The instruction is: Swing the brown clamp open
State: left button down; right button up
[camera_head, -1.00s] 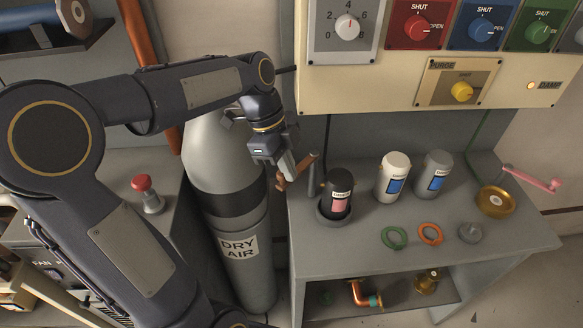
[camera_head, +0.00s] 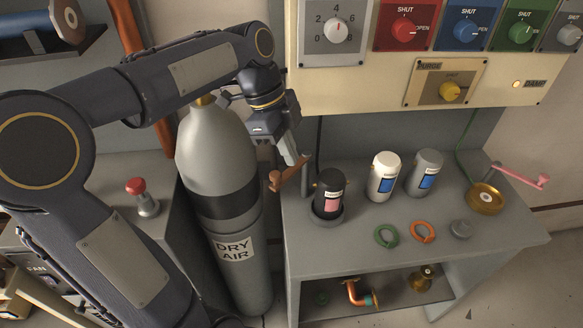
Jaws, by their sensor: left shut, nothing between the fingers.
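The brown clamp (camera_head: 288,177) is a short bar at the left edge of the grey bench, just left of the black canister (camera_head: 329,190). It slants from lower left to upper right beside a grey post. The black canister has a pink label and stands upright in a dark round holder. My left gripper (camera_head: 292,158) reaches down from above, shut and empty, with its fingertips at the clamp's upper side. I cannot tell whether they touch it. My right gripper is not in view.
A tall grey DRY AIR cylinder (camera_head: 222,155) stands close left of the clamp. White (camera_head: 384,176) and grey (camera_head: 425,172) canisters stand right on the bench. Green (camera_head: 386,236) and orange (camera_head: 423,231) rings lie in front. A control panel (camera_head: 345,75) hangs above.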

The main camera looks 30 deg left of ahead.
pick_arm(q)
jog(key=v, duration=0.4)
jog(key=shift+r, duration=0.2)
dwell(0.3)
